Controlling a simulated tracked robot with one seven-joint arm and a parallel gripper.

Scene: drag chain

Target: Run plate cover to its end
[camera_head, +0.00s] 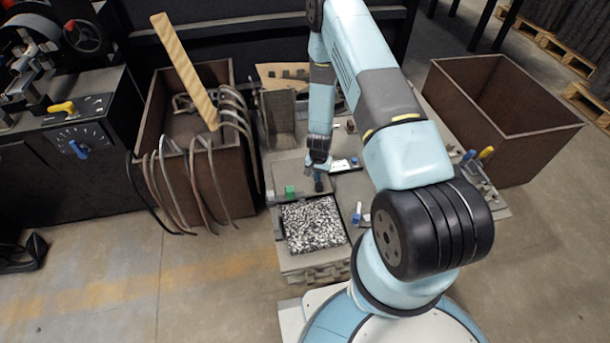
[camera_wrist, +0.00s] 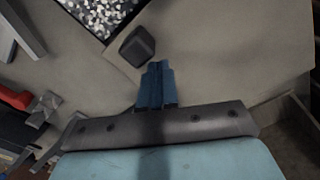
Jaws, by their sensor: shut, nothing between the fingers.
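The plate cover (camera_head: 292,172) is a flat grey-brown plate next to an opening full of black and white chips (camera_head: 314,224). In the wrist view the cover (camera_wrist: 215,50) fills much of the picture, with the chips (camera_wrist: 103,12) at the top left. A dark block-like knob (camera_wrist: 137,45) stands by the edge of the opening. My gripper (camera_head: 318,171) is over the plate, its blue fingers (camera_wrist: 158,68) shut together and empty. The fingertips are close beside the knob; whether they touch it is unclear.
A brown bin with hanging cables (camera_head: 200,180) stands left, and an empty brown bin (camera_head: 500,110) stands right. A blue-handled item (camera_head: 357,213) is right of the chips.

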